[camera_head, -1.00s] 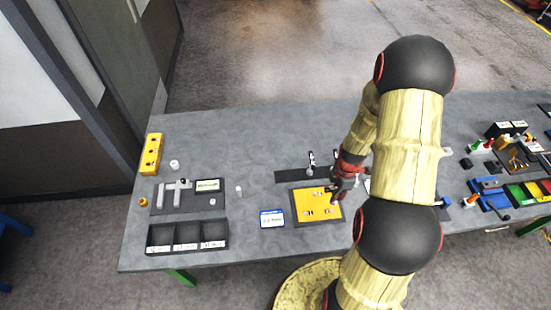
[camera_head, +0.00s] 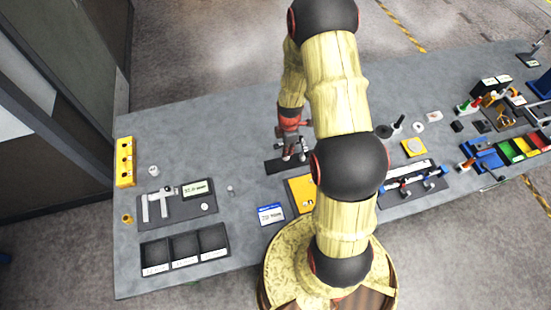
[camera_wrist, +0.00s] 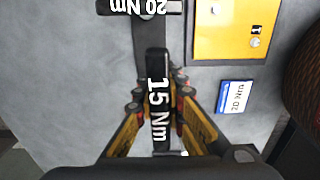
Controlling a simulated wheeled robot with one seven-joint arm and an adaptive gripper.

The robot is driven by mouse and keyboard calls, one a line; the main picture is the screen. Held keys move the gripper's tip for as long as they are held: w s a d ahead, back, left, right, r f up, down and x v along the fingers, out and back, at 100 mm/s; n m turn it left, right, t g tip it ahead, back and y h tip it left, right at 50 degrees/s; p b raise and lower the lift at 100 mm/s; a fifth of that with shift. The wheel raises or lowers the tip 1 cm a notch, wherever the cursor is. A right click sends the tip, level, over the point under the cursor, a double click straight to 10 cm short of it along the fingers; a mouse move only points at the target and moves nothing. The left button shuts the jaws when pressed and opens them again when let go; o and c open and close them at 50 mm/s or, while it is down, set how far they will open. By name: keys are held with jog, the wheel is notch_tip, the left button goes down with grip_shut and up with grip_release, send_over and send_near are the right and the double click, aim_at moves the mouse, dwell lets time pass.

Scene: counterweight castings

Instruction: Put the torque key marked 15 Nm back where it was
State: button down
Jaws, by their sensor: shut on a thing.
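My gripper (camera_head: 291,143) is over the dark strip (camera_head: 272,168) behind the yellow plate (camera_head: 298,190). In the wrist view my gripper (camera_wrist: 160,93) is shut on the black torque key marked 15 Nm (camera_wrist: 157,115), whose label faces the camera. A second black key, marked 20 Nm (camera_wrist: 140,7), lies crosswise at the top of that view, apart from the fingers. The dark strip shows behind the held key. I cannot tell whether the held key touches the strip.
A blue-edged card reading 20 Nm (camera_wrist: 235,96) lies beside the yellow plate; it also shows in the head view (camera_head: 270,214). To the left are a dark tray (camera_head: 185,249), a grey tool board (camera_head: 180,212) and a yellow block (camera_head: 125,162).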

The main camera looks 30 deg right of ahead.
jog(key=w+a+f, duration=0.1)
jog(key=w+f+b, duration=0.1)
jog(key=f, duration=0.1)
jog(key=w+a+f+b, duration=0.1)
jog(key=f, duration=0.1)
jog(key=shift+a+f, duration=0.2)
jog(key=shift+a, duration=0.15)
jog(key=f+b, duration=0.1)
jog(key=f, duration=0.2)
jog(key=shift+w+a+f+b, duration=0.1)
jog(key=shift+w+f+b, duration=0.1)
jog(key=shift+b, duration=0.1)
jog(key=shift+r, duration=0.1)
jog(key=c, duration=2.3)
grip_release()
jog(key=shift+f, duration=0.25)
jog(key=shift+c, duration=0.2)
jog(key=o, duration=0.4)
jog(key=shift+s, duration=0.1)
jog(key=shift+c, duration=0.2)
jog(key=shift+o, duration=0.5)
jog(key=shift+r, duration=0.2)
